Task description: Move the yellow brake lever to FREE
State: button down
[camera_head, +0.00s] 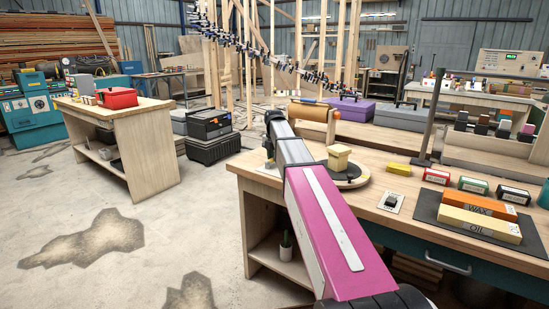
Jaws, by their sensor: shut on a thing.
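My arm crosses the middle of the picture and reaches over the left part of the workbench (375,179). Its far end hides my gripper, so I cannot see the fingers or what is between them. A round dark turntable (354,182) with a pale yellow block (339,157) on it stands just right of my arm. I cannot make out the yellow brake lever or a FREE mark; that area may be behind my arm. Small grey and pale parts (268,163) show at the left edge of my arm, too small to name.
A small yellow block (398,169), a white switch plate (392,202) and several small labelled boxes lie to the right. Orange WAX (478,208) and yellow OIL (480,224) boxes lie on a dark mat. A dark post (428,120) stands behind. A brown roll (312,112) is at the back.

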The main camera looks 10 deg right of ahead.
dwell(0.3)
jog(key=c, duration=0.9)
grip_release()
notch_tip(320, 180, up, 11)
jog(key=shift+f, duration=0.1)
jog(key=shift+s, duration=0.1)
